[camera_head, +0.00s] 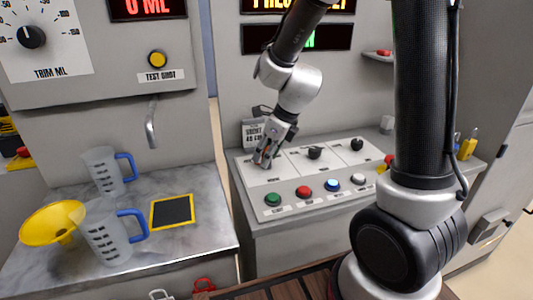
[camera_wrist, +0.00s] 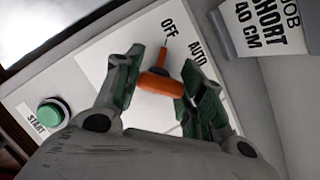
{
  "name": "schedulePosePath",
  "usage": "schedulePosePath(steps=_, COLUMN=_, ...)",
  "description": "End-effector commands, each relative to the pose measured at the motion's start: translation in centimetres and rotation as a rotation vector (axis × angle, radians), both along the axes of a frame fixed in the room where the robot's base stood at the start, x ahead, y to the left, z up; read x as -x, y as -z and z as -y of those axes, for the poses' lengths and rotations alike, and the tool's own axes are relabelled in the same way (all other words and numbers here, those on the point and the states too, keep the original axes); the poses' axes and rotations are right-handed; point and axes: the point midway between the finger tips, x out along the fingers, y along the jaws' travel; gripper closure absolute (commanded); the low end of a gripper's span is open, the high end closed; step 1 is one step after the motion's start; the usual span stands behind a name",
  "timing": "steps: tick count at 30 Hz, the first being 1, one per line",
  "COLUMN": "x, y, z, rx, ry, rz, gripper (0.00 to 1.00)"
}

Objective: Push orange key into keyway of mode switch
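The orange key (camera_wrist: 160,83) sits crosswise between my fingertips in the wrist view. My gripper (camera_wrist: 160,75) is shut on its handle, with a finger against each end. A thin part of the key points up the picture toward the OFF and AUTO labels of the mode switch panel (camera_wrist: 112,50). In the head view my gripper (camera_head: 264,158) is low over the left end of the control panel (camera_head: 290,183), at the mode switch. The keyway is hidden behind the key and fingers, so I cannot tell whether the key tip is in it.
A green START button (camera_wrist: 48,113) is left of my gripper in the wrist view. Red, blue and white buttons (camera_head: 303,191) line the panel front, with two black knobs (camera_head: 314,153) behind. A paper job card (camera_head: 252,133) stands behind the gripper. Jugs (camera_head: 106,235) and a yellow funnel (camera_head: 52,222) stand left.

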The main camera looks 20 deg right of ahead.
Motion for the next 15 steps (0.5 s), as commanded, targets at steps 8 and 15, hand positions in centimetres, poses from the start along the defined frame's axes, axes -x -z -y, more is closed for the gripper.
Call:
schedulePosePath(steps=8, x=0.02, y=0.02, z=0.00, rx=0.000, ry=0.000, rz=0.000, gripper=0.37)
schedulePosePath(steps=15, x=0.11, y=-0.56, z=0.14, rx=-0.001, ry=0.000, rz=0.002, gripper=0.37)
